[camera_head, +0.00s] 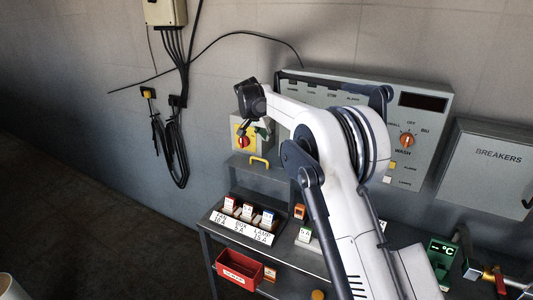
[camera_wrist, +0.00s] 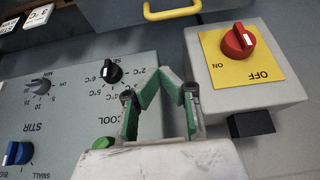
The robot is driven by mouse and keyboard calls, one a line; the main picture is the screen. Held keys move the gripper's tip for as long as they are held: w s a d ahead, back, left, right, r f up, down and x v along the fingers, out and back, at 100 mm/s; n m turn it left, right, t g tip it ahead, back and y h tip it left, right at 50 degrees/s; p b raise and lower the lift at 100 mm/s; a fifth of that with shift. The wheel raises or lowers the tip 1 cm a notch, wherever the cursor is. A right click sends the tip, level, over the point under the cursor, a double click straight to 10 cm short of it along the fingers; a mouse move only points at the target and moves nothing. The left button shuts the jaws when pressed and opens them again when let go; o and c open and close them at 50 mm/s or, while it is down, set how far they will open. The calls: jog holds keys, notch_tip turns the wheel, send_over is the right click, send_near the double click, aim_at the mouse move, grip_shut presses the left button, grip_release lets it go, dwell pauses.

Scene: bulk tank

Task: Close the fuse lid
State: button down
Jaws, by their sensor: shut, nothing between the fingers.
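The fuse lid (camera_head: 256,172) appears to be the grey panel with a yellow handle, standing raised behind a row of labelled fuses (camera_head: 247,211) in the head view. Its grey edge (camera_wrist: 120,12) and yellow handle (camera_wrist: 172,13) show at the top of the wrist view. My gripper (camera_wrist: 161,76) has green fingers that meet at the tips, with nothing held. It is apart from the handle, over the grey control panel in the wrist view. In the head view my gripper (camera_head: 263,132) is partly hidden, near the red switch and above the lid.
A red rotary switch (camera_wrist: 238,42) on a yellow plate sits right of my gripper in the wrist view. Knobs stick out of the control panel (camera_wrist: 60,110). A red bin (camera_head: 238,270) hangs at the bench front. A breakers box (camera_head: 490,165) is at the right.

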jog(key=p, duration=0.1)
send_over(266, 167)
jog(key=w+d, duration=0.2)
jog(key=w, duration=0.2)
notch_tip(266, 167, down, 9)
jog(key=shift+s+a+f+p, duration=0.15)
jog(key=shift+s+a, duration=0.15)
jog(key=shift+s, duration=0.3)
jog(key=shift+s+a+p, duration=0.15)
jog(key=shift+s+a, duration=0.2)
jog(key=shift+s, duration=0.3)
jog(key=shift+s+a+f+p, duration=0.15)
jog(key=shift+s+a, duration=0.15)
jog(key=shift+s, duration=0.3)
jog(key=shift+d, duration=0.1)
